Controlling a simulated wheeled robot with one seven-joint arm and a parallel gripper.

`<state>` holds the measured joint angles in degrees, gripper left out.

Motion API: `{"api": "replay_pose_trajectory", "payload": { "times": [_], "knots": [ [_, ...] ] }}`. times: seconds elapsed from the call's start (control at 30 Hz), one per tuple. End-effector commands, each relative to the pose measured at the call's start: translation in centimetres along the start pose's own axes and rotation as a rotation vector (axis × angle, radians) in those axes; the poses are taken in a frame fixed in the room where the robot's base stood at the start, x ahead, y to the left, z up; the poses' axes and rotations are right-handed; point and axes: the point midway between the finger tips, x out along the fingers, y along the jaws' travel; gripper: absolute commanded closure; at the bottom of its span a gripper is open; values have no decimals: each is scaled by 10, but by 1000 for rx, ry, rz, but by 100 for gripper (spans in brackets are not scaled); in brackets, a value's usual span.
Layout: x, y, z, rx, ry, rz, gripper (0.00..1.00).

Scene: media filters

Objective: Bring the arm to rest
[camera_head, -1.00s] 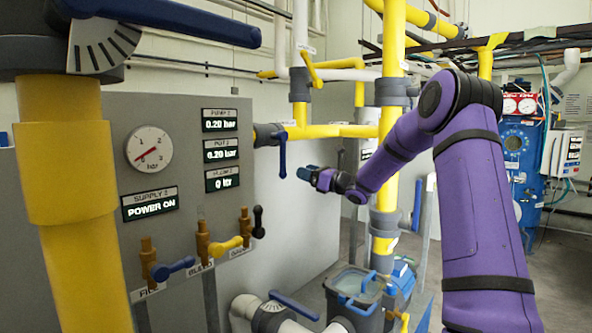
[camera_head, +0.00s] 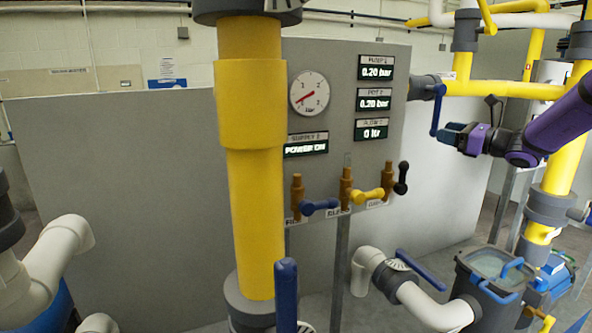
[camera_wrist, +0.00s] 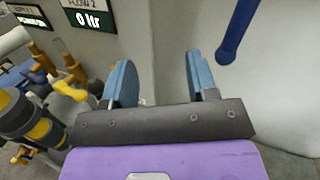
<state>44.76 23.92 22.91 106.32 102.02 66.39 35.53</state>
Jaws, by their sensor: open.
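My gripper (camera_head: 450,134) is at the right in the head view, on my purple arm, in front of the grey panel's right edge. In the wrist view my gripper (camera_wrist: 158,84) shows two blue fingers standing apart with nothing between them. A blue valve lever (camera_head: 436,112) hangs down close to the fingertips in the head view. The same blue lever (camera_wrist: 237,32) shows to the right of the fingers in the wrist view, apart from them.
The grey panel (camera_head: 330,110) carries a gauge, displays and small valves (camera_head: 346,188). A thick yellow pipe (camera_head: 250,160) stands before it. A lidded bucket (camera_head: 490,285) and a blue-handled white pipe (camera_head: 425,305) lie below my gripper. Yellow pipes (camera_head: 565,175) stand close behind my arm.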

Motion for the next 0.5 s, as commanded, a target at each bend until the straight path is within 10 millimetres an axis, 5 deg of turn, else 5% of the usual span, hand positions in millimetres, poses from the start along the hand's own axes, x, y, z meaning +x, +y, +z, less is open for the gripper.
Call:
{"api": "replay_pose_trajectory", "payload": {
  "times": [0.23, 0.5],
  "knots": [
    [16, 125, 32, -354, 219, 312, 47],
    [-15, 234, 50, -755, 400, 624, 47]
  ]
}}
